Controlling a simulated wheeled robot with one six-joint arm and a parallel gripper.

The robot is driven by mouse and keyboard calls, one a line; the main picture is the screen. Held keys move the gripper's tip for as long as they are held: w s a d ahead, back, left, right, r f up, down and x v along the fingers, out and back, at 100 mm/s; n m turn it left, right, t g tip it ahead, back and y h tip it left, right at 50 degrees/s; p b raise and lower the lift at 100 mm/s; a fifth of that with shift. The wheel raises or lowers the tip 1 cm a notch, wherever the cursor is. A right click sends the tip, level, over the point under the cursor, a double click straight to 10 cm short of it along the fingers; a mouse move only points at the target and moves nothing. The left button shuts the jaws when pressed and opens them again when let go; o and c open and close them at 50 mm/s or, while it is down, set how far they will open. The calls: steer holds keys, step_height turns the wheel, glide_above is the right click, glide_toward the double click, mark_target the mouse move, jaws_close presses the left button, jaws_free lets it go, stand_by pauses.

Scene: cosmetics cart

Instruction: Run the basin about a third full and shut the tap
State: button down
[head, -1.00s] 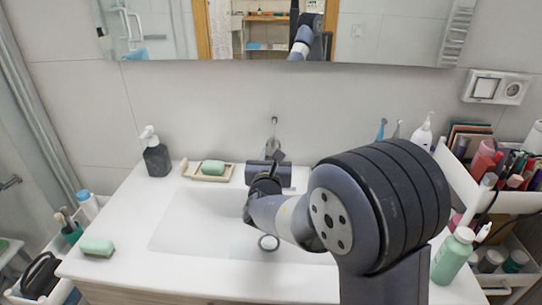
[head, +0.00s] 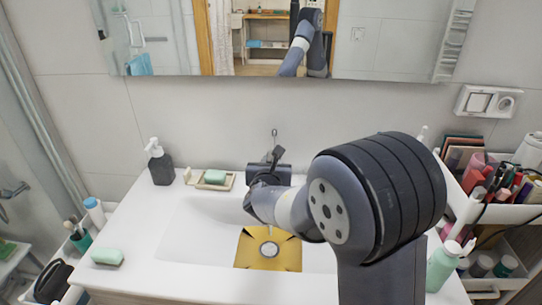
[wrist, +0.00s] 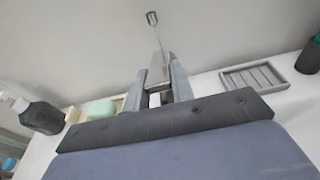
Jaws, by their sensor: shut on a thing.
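The white basin (head: 195,232) is set in the counter. A flat yellow square patch (head: 250,255) with dark corners lies on its floor around the drain (head: 269,249). I cannot tell whether it is water, and no stream shows. The tap (head: 274,134) stands at the basin's back edge, mostly hidden by my gripper (head: 275,157). In the wrist view my gripper (wrist: 160,88) is shut on the tap's lever (wrist: 160,46), which rises between the fingers as a thin rod with a looped end.
A green soap in a dish (head: 215,178) and a dark soap dispenser (head: 160,166) stand left of the tap. A grey slotted tray (wrist: 254,78) lies to its right. A green bottle (head: 445,266) and a crowded cart (head: 510,205) are at the right.

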steer(key=p, duration=0.1)
steer(key=r+g+p, duration=0.1)
steer(key=p, duration=0.1)
steer(key=shift+w+r, duration=0.2)
steer(key=shift+r, duration=0.05)
steer(key=shift+g+p, duration=0.3)
steer(key=shift+p, duration=0.35)
steer(key=shift+w, duration=0.1)
steer(key=shift+f, duration=0.1)
steer(key=c, duration=1.2)
jaws_free()
steer(key=b+v, duration=0.1)
steer(key=v, duration=1)
steer(key=shift+w, duration=0.15)
